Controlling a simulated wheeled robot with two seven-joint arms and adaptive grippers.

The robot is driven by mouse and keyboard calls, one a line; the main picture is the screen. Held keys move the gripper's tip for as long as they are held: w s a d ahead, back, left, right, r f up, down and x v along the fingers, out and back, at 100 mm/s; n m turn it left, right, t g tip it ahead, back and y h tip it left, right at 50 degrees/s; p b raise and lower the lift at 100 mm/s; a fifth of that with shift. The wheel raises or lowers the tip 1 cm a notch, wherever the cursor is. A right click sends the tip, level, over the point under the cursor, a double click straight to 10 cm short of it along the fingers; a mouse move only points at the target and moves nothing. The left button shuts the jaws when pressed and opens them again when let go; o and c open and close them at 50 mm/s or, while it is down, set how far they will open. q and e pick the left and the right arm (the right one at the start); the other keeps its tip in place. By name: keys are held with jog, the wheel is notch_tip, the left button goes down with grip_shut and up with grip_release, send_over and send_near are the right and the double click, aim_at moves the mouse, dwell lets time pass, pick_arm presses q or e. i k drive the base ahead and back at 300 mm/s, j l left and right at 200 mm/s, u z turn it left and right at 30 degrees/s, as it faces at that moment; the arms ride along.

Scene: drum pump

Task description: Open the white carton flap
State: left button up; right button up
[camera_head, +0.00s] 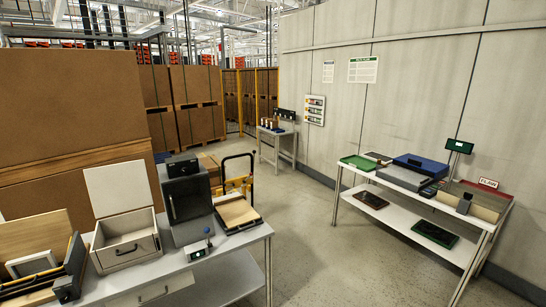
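A white open-topped box (126,238) with a dark front handle stands on the near left table. A white panel (118,188) stands upright at its back edge, like a raised flap or lid. I cannot tell whether this box is the carton of the task. No other clearly white carton shows. Neither of my grippers nor my arms is in view.
A second table (352,177) with cases stands right. Open floor (310,240) lies between. Large brown cartons (70,110) stand behind.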

aim_at(118, 254)
jog(key=u, duration=1.3)
